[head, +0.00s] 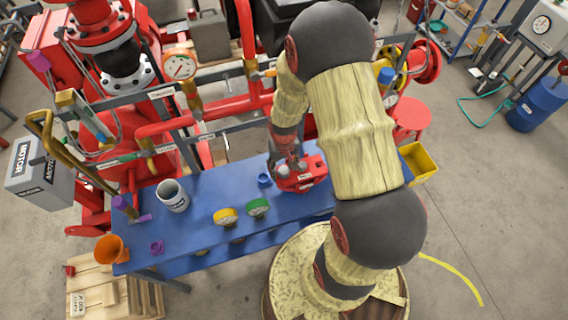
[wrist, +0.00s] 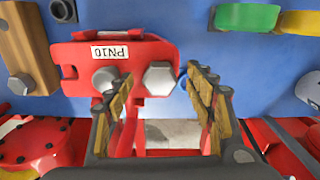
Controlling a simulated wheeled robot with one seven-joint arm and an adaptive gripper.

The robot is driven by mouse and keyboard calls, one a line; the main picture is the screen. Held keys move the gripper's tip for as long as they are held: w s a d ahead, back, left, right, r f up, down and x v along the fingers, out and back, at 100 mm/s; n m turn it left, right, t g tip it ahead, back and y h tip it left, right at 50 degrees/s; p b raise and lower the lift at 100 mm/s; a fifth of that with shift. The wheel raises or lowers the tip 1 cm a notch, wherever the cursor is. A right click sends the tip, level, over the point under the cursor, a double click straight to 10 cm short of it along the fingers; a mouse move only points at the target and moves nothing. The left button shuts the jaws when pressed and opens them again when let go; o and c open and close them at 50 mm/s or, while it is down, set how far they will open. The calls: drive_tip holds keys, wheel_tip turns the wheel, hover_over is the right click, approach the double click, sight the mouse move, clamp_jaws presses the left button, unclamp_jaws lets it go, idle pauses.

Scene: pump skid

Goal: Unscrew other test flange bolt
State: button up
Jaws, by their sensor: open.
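The red test flange (wrist: 140,55) with a white PN10 label lies on the blue bench. It also shows in the head view (head: 306,181), partly under my gripper. Two grey hex-head bolts sit on it in the wrist view, a left bolt (wrist: 105,79) and a larger-looking right bolt (wrist: 159,78). My gripper (wrist: 160,76) is open, with yellow-brown padded fingers. The right bolt shows in the gap between the fingertips; the left bolt is partly behind the left finger. I cannot tell whether a finger touches either bolt. In the head view my gripper (head: 287,158) is over the flange.
Red pipework (head: 170,128) stands close behind. A yellow bin (head: 419,161) is to the right.

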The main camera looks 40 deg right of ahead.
drive_tip(key=shift+f, duration=0.25)
drive_tip(key=shift+c, duration=0.6)
drive_tip(key=c, duration=1.1)
drive_tip(key=shift+c, duration=0.4)
